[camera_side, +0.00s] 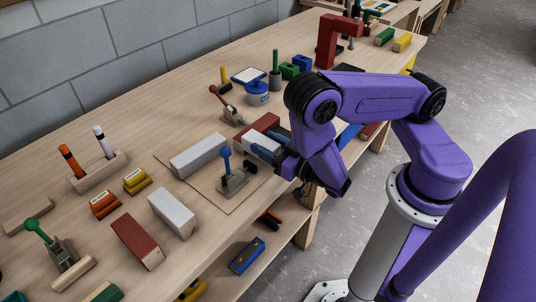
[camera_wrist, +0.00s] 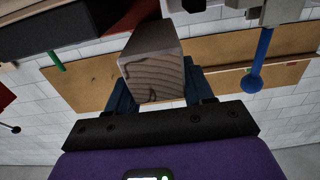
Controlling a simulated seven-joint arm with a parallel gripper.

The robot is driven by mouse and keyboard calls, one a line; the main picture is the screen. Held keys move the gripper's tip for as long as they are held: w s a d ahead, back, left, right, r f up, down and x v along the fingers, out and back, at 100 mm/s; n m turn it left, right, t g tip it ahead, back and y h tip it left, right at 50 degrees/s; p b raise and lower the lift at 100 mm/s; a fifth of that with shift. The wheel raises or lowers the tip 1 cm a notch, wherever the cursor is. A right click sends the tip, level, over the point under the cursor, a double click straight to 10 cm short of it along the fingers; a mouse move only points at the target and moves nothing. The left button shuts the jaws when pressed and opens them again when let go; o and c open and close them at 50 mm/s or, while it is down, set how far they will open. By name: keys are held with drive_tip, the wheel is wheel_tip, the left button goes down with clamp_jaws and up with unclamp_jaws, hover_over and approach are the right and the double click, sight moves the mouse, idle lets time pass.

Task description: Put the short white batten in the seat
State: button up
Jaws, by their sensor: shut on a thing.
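My gripper (camera_side: 278,146) is over the right part of a thin tan board (camera_side: 210,192) on the bench. Its blue fingers are shut on a short white batten (camera_side: 262,142). In the wrist view the batten's grainy end (camera_wrist: 152,78) faces the camera between the fingers (camera_wrist: 157,92). A longer white batten (camera_side: 198,155) lies on the board to the left, and a red batten (camera_side: 256,131) lies behind the held one. The seat itself is not clearly visible; I cannot tell whether the held batten touches the board.
A toggle clamp with a blue handle (camera_side: 226,162) stands in front, close to my gripper; its handle also shows in the wrist view (camera_wrist: 259,62). A red-handled clamp (camera_side: 227,106) stands behind. Another white batten (camera_side: 173,213) and a brown-red batten (camera_side: 137,242) lie front left.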

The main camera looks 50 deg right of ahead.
drive_tip(key=shift+f, duration=1.75)
drive_tip(key=shift+f, duration=0.1)
drive_tip(key=o, duration=1.2)
drive_tip(key=shift+s+a, duration=0.1)
drive_tip(key=shift+s, duration=3.6)
